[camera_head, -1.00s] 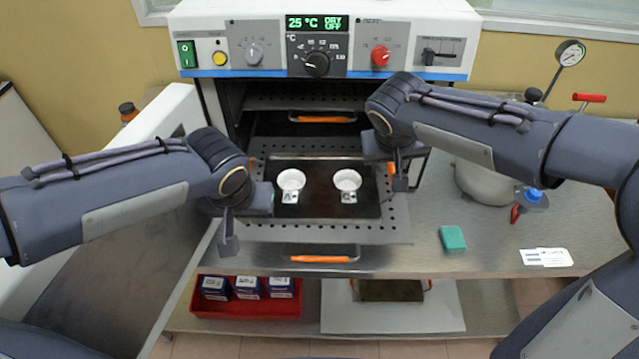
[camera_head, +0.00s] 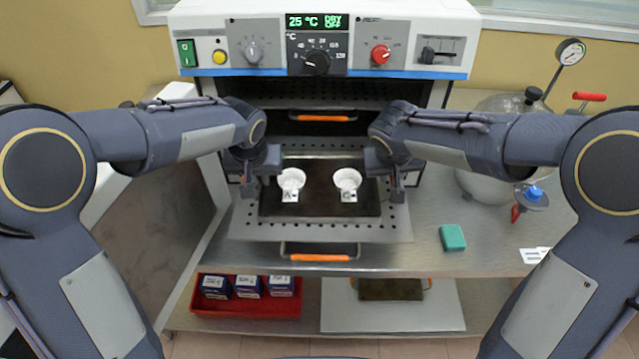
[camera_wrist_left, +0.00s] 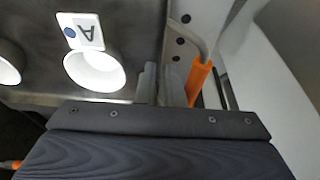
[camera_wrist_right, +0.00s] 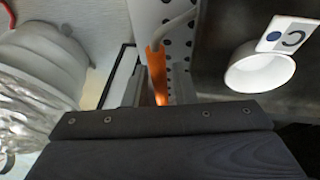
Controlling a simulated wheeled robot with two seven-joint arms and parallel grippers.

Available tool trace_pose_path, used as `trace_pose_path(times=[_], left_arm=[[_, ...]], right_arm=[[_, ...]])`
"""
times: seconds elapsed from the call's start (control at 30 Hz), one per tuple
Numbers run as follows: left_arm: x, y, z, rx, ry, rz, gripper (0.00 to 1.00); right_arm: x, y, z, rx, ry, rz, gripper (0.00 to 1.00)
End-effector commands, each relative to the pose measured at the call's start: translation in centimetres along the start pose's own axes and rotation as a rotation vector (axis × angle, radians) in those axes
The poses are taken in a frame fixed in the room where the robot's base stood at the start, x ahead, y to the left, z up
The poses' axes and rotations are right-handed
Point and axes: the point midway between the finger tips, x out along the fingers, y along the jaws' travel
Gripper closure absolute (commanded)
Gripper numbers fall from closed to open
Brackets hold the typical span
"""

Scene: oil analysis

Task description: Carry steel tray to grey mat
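The dark steel tray (camera_head: 320,207) lies on the pulled-out perforated shelf, with two white cups on it. Its orange side handles show in the left wrist view (camera_wrist_left: 199,78) and the right wrist view (camera_wrist_right: 156,68). My left gripper (camera_head: 250,184) is at the tray's left handle, which shows between its parted fingers (camera_wrist_left: 190,88). My right gripper (camera_head: 396,188) is at the right handle, also between parted fingers (camera_wrist_right: 158,92). Contact is not visible on either side. The light grey mat (camera_head: 390,322) lies on the lower shelf.
The left cup (camera_head: 291,180) has label A, the right cup (camera_head: 347,180) label C. The oven (camera_head: 330,95) stands open behind. A dark plate (camera_head: 390,290) lies at the mat's back. A red bin (camera_head: 250,308) is left of the mat. A green block (camera_head: 452,238) lies on the bench.

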Motion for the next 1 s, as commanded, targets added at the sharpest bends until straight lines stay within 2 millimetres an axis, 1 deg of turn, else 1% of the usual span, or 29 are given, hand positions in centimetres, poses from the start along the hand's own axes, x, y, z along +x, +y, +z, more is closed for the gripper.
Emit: trace_pose_path(times=[0.13,0.37,0.4,0.47,0.57,0.6,1.0], left_arm=[[0.61,-0.01,0.04,0.000,-0.001,-0.001,0.92],[0.64,-0.01,0.04,0.000,0.000,0.000,0.92],[0.63,-0.01,0.04,0.000,0.000,0.000,0.93],[0.63,-0.01,0.04,0.000,0.000,0.000,1.00],[0.62,-0.01,0.04,0.000,0.000,0.000,1.00],[0.62,-0.01,0.04,0.000,0.000,0.000,1.00],[0.44,0.01,-0.05,0.000,0.002,0.000,1.00]], right_arm=[[0.27,0.03,0.02,0.000,-0.001,0.001,0.76],[0.29,0.03,0.01,0.000,0.000,0.000,0.76],[0.29,0.03,0.01,0.000,0.000,0.001,0.77],[0.29,0.03,0.01,0.000,0.000,0.000,0.85],[0.28,0.03,0.01,0.000,0.000,0.000,0.98],[0.28,0.03,0.01,0.000,0.000,0.000,1.00],[0.13,0.05,-0.09,0.000,0.001,0.000,1.00]])
